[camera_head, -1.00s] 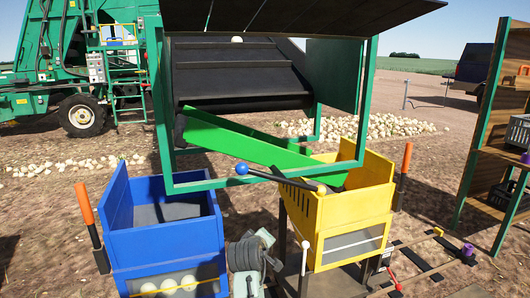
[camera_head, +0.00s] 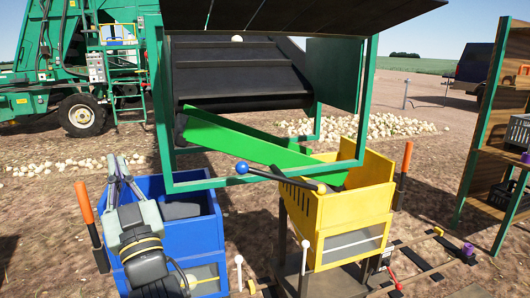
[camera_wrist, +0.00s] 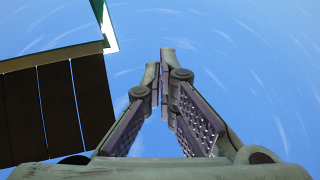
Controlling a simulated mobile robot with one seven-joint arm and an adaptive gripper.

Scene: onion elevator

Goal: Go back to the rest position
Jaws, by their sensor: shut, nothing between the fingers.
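My gripper (camera_head: 117,168) is in front of the left part of the blue bin (camera_head: 200,237) in the head view, with its fingers pointing up. In the wrist view the two fingers (camera_wrist: 162,90) meet at their tips, shut with nothing between them, against blue sky. My wrist hides part of the blue bin's front and left side.
The yellow bin (camera_head: 345,215) stands to the right, under the green chute (camera_head: 250,145). A lever with a blue ball (camera_head: 242,168) lies in front of the chute. Orange-handled posts (camera_head: 83,202) flank the bins. A wooden shelf (camera_head: 497,130) stands at the far right.

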